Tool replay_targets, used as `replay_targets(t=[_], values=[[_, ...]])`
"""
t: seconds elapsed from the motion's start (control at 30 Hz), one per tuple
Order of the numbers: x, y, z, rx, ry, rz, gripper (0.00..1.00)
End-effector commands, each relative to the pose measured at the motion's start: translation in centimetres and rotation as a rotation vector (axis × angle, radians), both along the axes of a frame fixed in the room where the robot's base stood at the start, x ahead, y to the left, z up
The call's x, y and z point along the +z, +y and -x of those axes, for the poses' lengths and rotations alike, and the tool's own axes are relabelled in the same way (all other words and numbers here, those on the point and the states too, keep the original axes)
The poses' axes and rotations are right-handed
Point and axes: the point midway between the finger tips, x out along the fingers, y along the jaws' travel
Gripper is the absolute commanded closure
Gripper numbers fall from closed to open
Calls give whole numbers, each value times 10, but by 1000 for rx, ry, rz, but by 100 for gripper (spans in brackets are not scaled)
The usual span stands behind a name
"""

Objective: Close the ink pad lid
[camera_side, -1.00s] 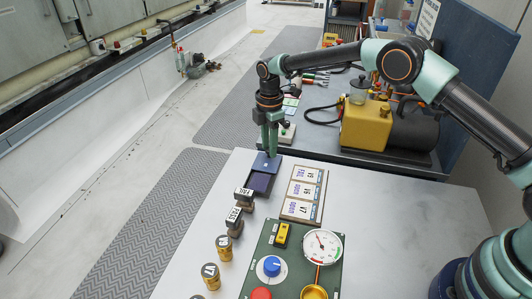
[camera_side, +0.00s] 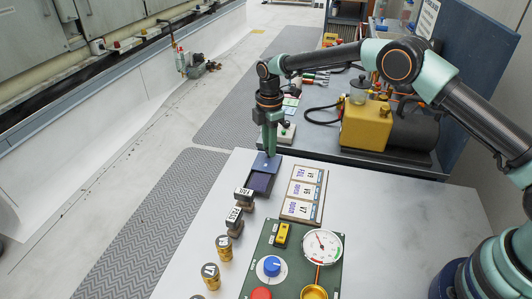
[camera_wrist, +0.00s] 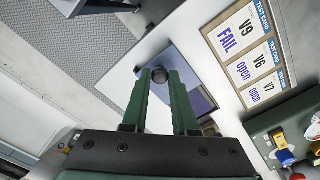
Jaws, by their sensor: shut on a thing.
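The ink pad (camera_side: 260,182) is a dark purple pad in an open case near the far edge of the white table in the side view. Its blue lid (camera_side: 263,163) sits at the far end of the pad, leaving much of the pad bare. My gripper (camera_side: 270,152) is at the lid, pointing down. In the wrist view my gripper (camera_wrist: 159,76) is shut on a dark round knob (camera_wrist: 159,73) on the lid. The lid shows pale blue behind the fingers, and part of the purple pad (camera_wrist: 201,102) shows right of them.
Two labelled stamps (camera_side: 234,216) stand just in front of the pad, with brass cylinders (camera_side: 224,246) nearer. A test card board (camera_side: 303,192) lies close on the right. A green panel (camera_side: 262,250) with a gauge is nearer. The table's right side is clear.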

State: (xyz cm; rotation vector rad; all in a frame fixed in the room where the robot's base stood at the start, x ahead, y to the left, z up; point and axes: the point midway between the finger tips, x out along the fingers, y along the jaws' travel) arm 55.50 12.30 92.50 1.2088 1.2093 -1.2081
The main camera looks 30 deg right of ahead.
Motion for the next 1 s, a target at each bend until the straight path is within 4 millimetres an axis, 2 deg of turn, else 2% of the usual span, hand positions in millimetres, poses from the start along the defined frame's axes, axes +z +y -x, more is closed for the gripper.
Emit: replay_targets(t=[0.63, 0.77, 1.0], values=[[1, 0, 2, -2, 4, 1, 100], [2, 10, 10, 1, 3, 1, 100], [2, 38, 38, 2, 3, 1, 100]])
